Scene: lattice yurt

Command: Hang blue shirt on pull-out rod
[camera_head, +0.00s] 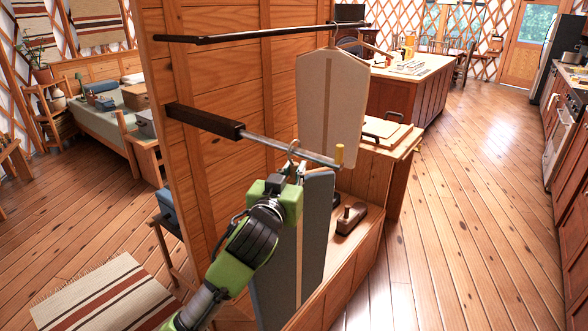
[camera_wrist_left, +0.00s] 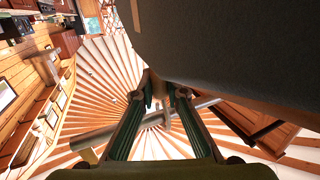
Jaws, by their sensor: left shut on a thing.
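The blue shirt (camera_head: 317,235) is a flat slate-blue garment on a hanger, hanging upright below the rod in the head view. My left gripper (camera_head: 296,172) is shut on its hanger just below the hook (camera_head: 292,147). The hook overlaps the pull-out rod (camera_head: 265,140); I cannot tell whether the rod bears it. In the left wrist view the shirt (camera_wrist_left: 235,50) fills the upper right, above the gripper fingers (camera_wrist_left: 160,95). My arm hides part of the shirt. My right gripper is not in view.
A beige garment (camera_head: 332,95) hangs from a dark upper rod (camera_head: 245,35), behind the pull-out rod. The wooden partition (camera_head: 225,75) stands at the left. The floor at the right is clear.

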